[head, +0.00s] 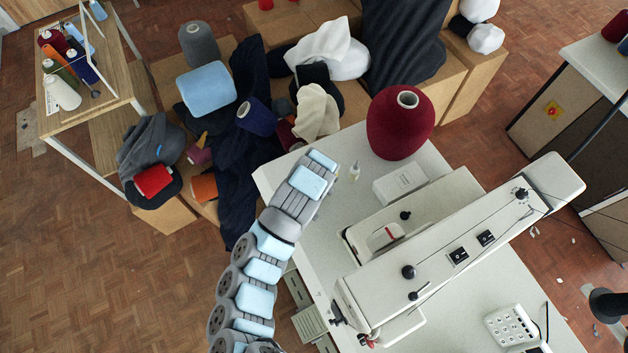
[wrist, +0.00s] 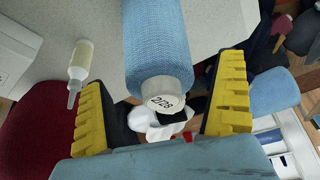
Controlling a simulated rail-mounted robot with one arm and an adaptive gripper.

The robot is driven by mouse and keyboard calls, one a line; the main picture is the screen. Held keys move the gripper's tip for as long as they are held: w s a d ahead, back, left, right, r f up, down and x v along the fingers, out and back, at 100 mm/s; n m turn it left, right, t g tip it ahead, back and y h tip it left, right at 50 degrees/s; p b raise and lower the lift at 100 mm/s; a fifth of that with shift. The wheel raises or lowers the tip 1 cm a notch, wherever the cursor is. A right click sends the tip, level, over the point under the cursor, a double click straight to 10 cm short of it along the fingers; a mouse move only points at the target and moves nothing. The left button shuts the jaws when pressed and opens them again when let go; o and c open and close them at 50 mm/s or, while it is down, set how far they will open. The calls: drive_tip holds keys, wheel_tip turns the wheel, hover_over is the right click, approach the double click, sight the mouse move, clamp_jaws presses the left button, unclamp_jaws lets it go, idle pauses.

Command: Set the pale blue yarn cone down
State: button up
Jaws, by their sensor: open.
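In the wrist view, the pale blue yarn cone (wrist: 157,45) lies between the fingers of my gripper (wrist: 163,72). Its clear tube end, with a "2/28" label, faces the camera. My gripper is open, with a yellow ribbed finger on each side of the cone and visible gaps between. The cone's far end is cut off by the top of the picture, so its contact with the pale tabletop (wrist: 225,17) does not show. In the head view, my arm hides both gripper and cone at the table's back left corner.
A dark red yarn cone (head: 400,122) stands on the sewing table (head: 318,232). A small bottle (head: 355,170) and a white box (head: 400,183) are close by. The sewing machine (head: 440,258) fills the middle. Cartons with fabric and cones lie behind.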

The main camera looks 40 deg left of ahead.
drive_tip(key=shift+x, duration=1.75)
drive_tip(key=shift+w, duration=0.15)
drive_tip(key=c, duration=1.2)
drive_tip(key=shift+r, duration=0.1)
drive_tip(key=shift+c, duration=0.3)
drive_tip(key=shift+r, duration=0.1)
